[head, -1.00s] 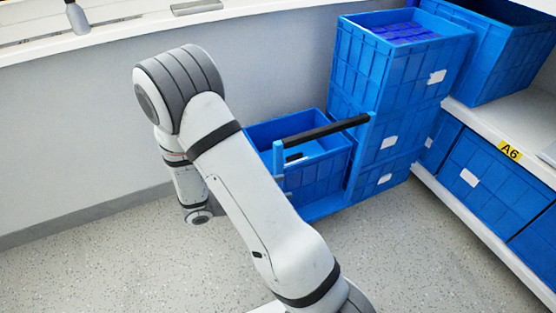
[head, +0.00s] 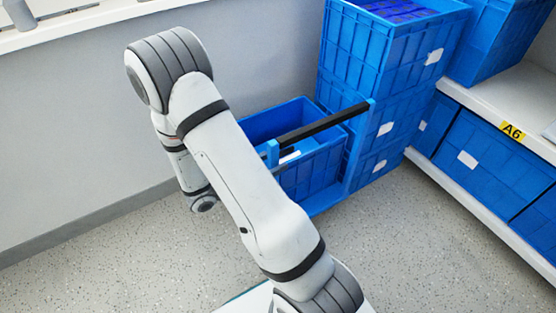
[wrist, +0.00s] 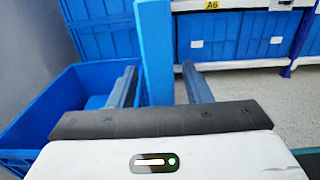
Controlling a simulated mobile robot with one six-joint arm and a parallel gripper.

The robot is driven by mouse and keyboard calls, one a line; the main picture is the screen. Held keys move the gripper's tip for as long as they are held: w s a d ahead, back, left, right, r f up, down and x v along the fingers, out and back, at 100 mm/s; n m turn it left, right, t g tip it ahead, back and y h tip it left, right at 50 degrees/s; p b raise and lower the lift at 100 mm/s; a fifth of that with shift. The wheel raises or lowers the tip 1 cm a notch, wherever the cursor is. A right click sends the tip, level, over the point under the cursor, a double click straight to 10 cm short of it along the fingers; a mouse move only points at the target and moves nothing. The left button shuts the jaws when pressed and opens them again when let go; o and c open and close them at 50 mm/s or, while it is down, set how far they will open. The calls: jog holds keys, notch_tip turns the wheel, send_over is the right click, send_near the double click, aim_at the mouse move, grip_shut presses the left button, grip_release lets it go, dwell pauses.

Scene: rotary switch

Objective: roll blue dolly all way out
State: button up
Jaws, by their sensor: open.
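The blue dolly (head: 318,205) stands on the floor by the wall, a blue crate (head: 310,178) at its near end. Its black handle bar (head: 325,123) runs between blue uprights. In the wrist view, my gripper (wrist: 160,82) is open, one finger on each side of a blue upright (wrist: 154,45). A gap shows beside the upright on both sides. I cannot tell whether the fingers reach around it or stop short of it.
Blue crates (head: 385,55) are stacked high beside the dolly. A white shelf (head: 480,105) labelled A6 with more blue crates stands at the right. A grey wall (head: 80,130) and white ledge are behind. Speckled floor (head: 410,250) is clear in front.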

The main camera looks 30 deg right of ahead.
jog(key=shift+d, duration=1.2)
jog(key=shift+c, duration=0.6)
grip_shut()
